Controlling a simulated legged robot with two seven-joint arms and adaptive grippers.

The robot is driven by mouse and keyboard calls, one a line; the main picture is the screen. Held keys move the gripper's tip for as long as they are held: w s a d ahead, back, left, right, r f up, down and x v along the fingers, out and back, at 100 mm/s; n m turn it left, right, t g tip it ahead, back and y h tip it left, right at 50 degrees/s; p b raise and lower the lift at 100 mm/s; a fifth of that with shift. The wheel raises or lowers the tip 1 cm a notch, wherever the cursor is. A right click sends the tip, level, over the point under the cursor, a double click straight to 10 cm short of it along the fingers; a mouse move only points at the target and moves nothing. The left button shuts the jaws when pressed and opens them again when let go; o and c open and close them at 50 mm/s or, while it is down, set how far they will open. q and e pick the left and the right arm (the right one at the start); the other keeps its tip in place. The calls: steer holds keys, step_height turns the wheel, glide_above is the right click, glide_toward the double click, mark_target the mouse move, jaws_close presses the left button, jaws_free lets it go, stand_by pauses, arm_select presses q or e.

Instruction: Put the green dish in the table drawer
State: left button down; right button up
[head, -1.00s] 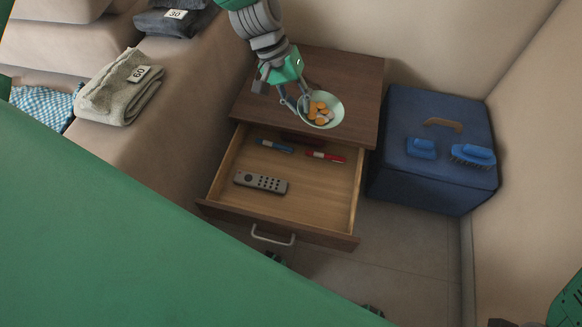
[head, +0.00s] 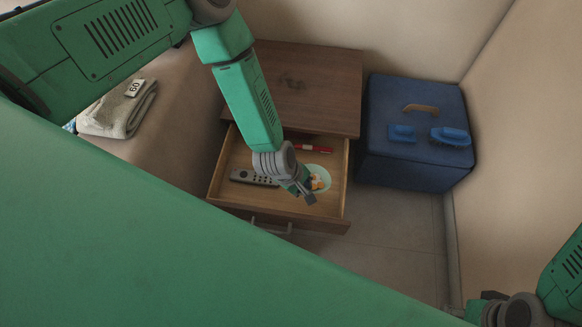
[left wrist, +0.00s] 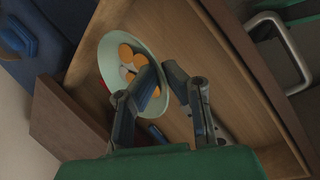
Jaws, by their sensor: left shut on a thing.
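The pale green dish (head: 323,171) is over the open table drawer (head: 225,182), at its right side; I cannot tell whether it touches the drawer floor. It holds several orange and whitish round pieces. My left gripper (head: 309,195) is shut on the dish's rim and hides part of it in the head view. The left wrist view shows the dish (left wrist: 92,88) tilted in the picture, its rim between the two fingers (left wrist: 163,72).
The drawer also holds a grey remote (head: 250,177) and a red pen (head: 315,149). The brown table top (head: 315,85) is clear except for a dark mark or shadow. A blue box (head: 410,165) with two brushes stands to the right. A folded towel (head: 120,110) lies at the left.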

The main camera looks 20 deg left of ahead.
arm_select(q)
step_height(320, 180, down, 9)
steer(key=b, duration=0.3)
steer(key=shift+f, duration=0.1)
steer(key=shift+f, duration=0.15)
steer(key=c, duration=1.7)
jaws_free()
